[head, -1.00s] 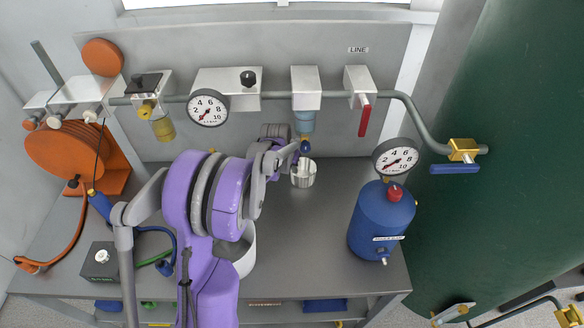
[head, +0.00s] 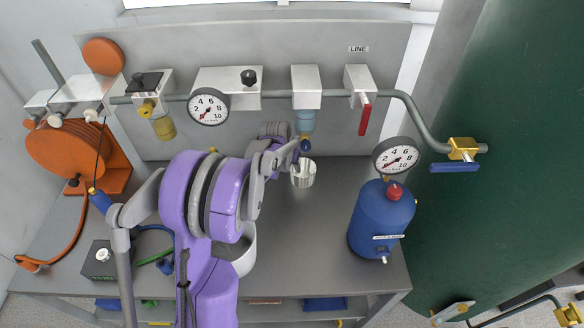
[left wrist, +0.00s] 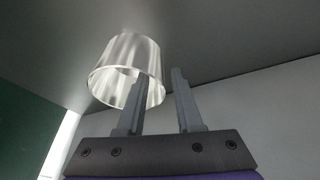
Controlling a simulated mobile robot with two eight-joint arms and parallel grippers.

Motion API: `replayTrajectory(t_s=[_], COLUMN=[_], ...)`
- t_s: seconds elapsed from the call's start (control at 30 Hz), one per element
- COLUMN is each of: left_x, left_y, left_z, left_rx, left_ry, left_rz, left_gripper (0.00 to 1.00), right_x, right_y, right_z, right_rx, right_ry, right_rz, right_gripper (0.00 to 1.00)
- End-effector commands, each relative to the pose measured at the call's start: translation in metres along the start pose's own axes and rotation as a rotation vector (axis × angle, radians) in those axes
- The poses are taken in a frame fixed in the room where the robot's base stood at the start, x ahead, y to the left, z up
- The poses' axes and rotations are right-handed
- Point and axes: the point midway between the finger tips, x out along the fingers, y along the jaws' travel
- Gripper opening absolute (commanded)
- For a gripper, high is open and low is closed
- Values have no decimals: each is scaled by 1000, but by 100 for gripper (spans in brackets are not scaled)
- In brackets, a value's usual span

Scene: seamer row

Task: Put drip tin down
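The drip tin (head: 303,174), a small pale metal cup, stands upright at the back of the grey bench, below the bowl of the hanging filter unit. In the left wrist view the tin (left wrist: 118,58) shows its open rim towards me. My left gripper (head: 301,153) is at the tin's rim. In the left wrist view the left gripper's fingers (left wrist: 160,88) are apart with a clear gap. One finger overlaps the tin's rim, the other is beside it, clear of the wall. My right gripper is not in view.
A blue pressure vessel (head: 380,225) with a gauge stands on the bench to the right. A pipe with a red-handled valve (head: 364,118) runs along the back panel. A pale round container (head: 244,255) is partly hidden behind my left arm. Bench between tin and vessel is clear.

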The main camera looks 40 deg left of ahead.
Motion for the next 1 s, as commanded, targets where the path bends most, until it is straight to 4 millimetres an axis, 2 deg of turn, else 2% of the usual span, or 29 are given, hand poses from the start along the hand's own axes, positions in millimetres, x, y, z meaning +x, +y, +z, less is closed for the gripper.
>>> replayTrajectory(t_s=[0.4, 0.67, 0.77, 0.87, 1.0], left_x=[-86, -113, -122, -136, -159], left_y=[0, 3, 21, 53, 104], left_z=[1, 3, 14, 39, 96], left_rx=[-1, 4, 22, 60, 133], left_ry=[0, -1, 3, 8, 27], left_rz=[-1, 1, 4, 8, 20], left_gripper=[35, 35, 35, 35, 35], right_x=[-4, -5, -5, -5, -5], right_y=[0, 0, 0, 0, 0], right_z=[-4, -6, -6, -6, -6], right_rx=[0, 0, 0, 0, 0], right_ry=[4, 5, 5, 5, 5], right_rz=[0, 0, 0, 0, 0], right_gripper=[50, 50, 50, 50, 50])
